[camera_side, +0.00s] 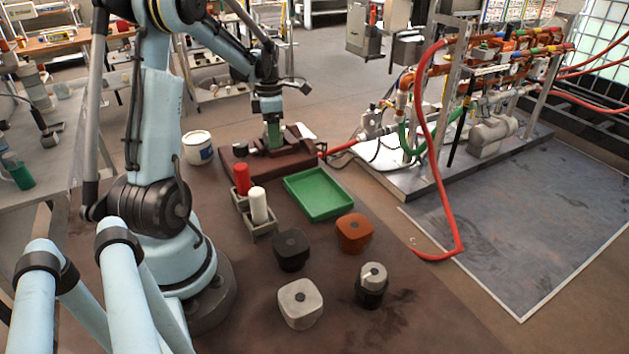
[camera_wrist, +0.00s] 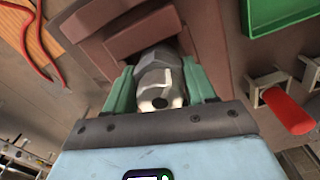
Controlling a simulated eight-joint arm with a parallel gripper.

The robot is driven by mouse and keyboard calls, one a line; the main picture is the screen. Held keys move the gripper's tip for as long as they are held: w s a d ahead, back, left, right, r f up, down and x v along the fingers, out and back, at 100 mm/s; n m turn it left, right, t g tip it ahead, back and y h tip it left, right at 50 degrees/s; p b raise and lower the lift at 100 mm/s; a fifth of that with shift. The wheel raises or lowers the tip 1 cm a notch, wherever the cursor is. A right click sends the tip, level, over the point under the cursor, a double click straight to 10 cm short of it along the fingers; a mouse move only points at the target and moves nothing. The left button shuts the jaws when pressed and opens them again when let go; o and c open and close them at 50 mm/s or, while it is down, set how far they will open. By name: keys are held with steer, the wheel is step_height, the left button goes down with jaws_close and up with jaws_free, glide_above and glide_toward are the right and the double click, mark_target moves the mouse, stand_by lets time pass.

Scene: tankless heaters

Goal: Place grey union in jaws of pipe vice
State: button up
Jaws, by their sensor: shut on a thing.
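The grey union (camera_wrist: 160,82) is faceted, with a dark round hole facing the camera in the wrist view. My gripper (camera_wrist: 161,72) is shut on it, one green finger on each side. In the side view my gripper (camera_side: 273,138) points down over the brown-red pipe vice (camera_side: 238,171); the union cannot be made out there. In the wrist view the vice (camera_wrist: 137,36) shows a raised jaw block just beyond the union. The union is at the jaws, but I cannot tell whether it touches them or how deep it sits.
A green tray (camera_side: 320,193) lies right of the vice. Red (camera_side: 242,178) and white (camera_side: 258,205) cylinders stand in grey holders in front. Black (camera_side: 290,250), orange (camera_side: 354,232) and pale (camera_side: 299,304) blocks stand nearer. A white tub (camera_side: 198,147) stands left of the vice.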

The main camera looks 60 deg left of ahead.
steer(key=shift+f, duration=0.65)
steer(key=o, duration=1.4)
steer(key=shift+o, duration=0.6)
step_height(320, 180, up, 13)
steer(key=shift+r, duration=0.1)
steer(key=d+f+m+t, duration=0.3)
steer(key=d+m+t, duration=0.4)
steer(key=d+m, duration=2.4)
steer(key=shift+s+d+m, duration=0.15)
steer(key=shift+d+m, duration=0.15)
steer(key=shift+m, duration=0.7)
